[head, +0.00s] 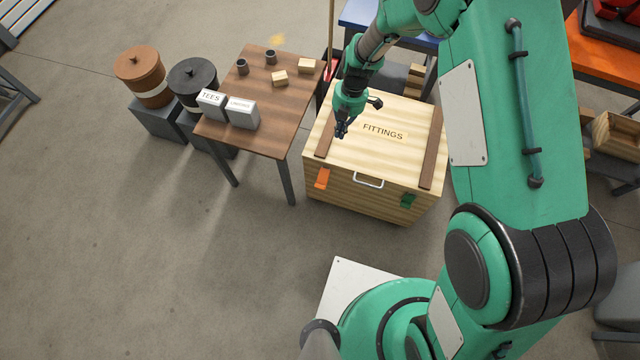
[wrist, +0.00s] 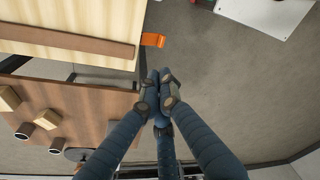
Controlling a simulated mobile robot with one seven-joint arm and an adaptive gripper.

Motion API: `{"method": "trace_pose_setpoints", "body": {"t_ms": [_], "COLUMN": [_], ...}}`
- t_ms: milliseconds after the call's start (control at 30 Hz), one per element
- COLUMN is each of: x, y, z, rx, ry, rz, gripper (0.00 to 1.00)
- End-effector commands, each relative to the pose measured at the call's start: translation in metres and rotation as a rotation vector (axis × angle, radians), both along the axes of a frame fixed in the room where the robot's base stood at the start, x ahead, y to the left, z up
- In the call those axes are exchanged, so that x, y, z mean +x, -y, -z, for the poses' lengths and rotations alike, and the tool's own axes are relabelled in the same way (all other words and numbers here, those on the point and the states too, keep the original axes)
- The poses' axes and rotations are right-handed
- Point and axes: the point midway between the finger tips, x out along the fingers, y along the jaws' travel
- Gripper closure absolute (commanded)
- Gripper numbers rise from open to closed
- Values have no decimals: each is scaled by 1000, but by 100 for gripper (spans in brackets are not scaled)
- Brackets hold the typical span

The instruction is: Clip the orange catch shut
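The orange catch (head: 322,178) is on the front face of the wooden FITTINGS chest (head: 345,205), near its left end. In the wrist view the orange catch (wrist: 153,40) sticks out past the edge of the chest. The chest's lid is down. A green catch (head: 408,201) sits at the right end of the same face, lying closer to the wood. My gripper (head: 341,130) is over the left part of the lid, behind the orange catch in the head view. In the wrist view its dark fingers (wrist: 162,77) meet at the tips, empty and apart from the catch.
A white handle (head: 368,180) is on the chest front between the catches. A brown table (head: 255,75) with labelled boxes, cups and small blocks stands close on the left. Two lidded drums (head: 145,80) stand beyond it. The floor before the chest is clear on the left.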

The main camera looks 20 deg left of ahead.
Motion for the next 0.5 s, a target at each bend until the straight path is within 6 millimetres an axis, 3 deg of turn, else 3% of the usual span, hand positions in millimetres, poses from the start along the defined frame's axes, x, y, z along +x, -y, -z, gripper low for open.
{"method": "trace_pose_setpoints", "body": {"t_ms": [300, 500], "x": [-31, -51], "y": [-29, -40], "z": [92, 141], "rx": [18, 33], "ry": [-53, -80], "rz": [-287, -441], "gripper": [100, 100]}}
